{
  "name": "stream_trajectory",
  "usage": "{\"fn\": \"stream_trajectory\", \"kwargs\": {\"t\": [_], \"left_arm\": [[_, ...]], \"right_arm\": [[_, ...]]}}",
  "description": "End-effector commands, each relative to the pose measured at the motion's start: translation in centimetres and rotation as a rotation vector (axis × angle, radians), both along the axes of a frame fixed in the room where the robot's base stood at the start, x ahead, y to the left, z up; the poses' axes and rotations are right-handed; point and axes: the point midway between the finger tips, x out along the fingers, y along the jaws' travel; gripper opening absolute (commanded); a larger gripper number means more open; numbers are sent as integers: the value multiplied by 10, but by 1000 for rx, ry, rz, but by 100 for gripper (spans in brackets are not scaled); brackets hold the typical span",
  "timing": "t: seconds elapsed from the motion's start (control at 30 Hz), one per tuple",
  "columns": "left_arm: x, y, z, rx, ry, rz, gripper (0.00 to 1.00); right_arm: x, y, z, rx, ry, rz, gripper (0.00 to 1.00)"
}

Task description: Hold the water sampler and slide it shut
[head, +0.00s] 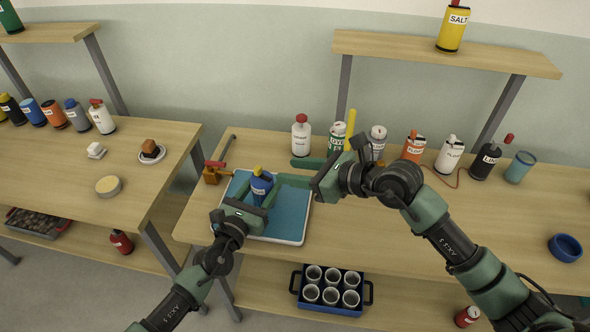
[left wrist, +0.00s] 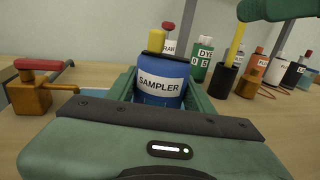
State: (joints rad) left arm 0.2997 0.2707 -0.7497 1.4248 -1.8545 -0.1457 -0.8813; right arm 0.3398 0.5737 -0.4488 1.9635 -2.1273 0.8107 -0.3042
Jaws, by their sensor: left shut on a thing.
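The water sampler (head: 261,186) is a blue cylinder with a yellow top and a white label reading SAMPLER. It stands roughly upright over the blue tray (head: 290,222). In the left wrist view the sampler (left wrist: 162,88) sits between the green fingers of my left gripper (head: 258,194), which is shut on its body. Whether its base touches the tray is hidden. My right gripper (head: 284,172) is to the right of the sampler's top, its two fingers spread apart and pointing left, with nothing between them. One of its green parts crosses the upper right of the left wrist view.
An orange valve block with a red handle (head: 213,172) stands left of the tray. Several labelled bottles line the bench's back, including a white one with a red cap (head: 301,136). A blue bowl (head: 565,248) is far right. The bench's front right is clear.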

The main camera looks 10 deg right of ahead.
Motion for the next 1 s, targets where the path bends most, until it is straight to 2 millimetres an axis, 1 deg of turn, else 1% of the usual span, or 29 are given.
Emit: {"fn": "stream_trajectory", "kwargs": {"t": [0.1,0.13,0.2,0.5,0.63,0.77,1.0], "left_arm": [[0,0,0,0,0,0,5],[0,0,0,0,0,0,60],[0,0,0,0,0,0,77],[0,0,0,0,0,0,77],[-7,5,-1,0,1,0,77],[-26,16,-1,-2,3,1,77],[-70,43,-2,2,2,0,77]], "right_arm": [[0,0,0,0,0,0,40],[0,0,0,0,0,0,40],[0,0,0,0,0,0,40],[0,0,0,0,0,0,40],[0,0,0,-1,-1,0,40],[0,0,0,-1,-1,0,40],[0,0,0,-1,-1,0,40]]}}
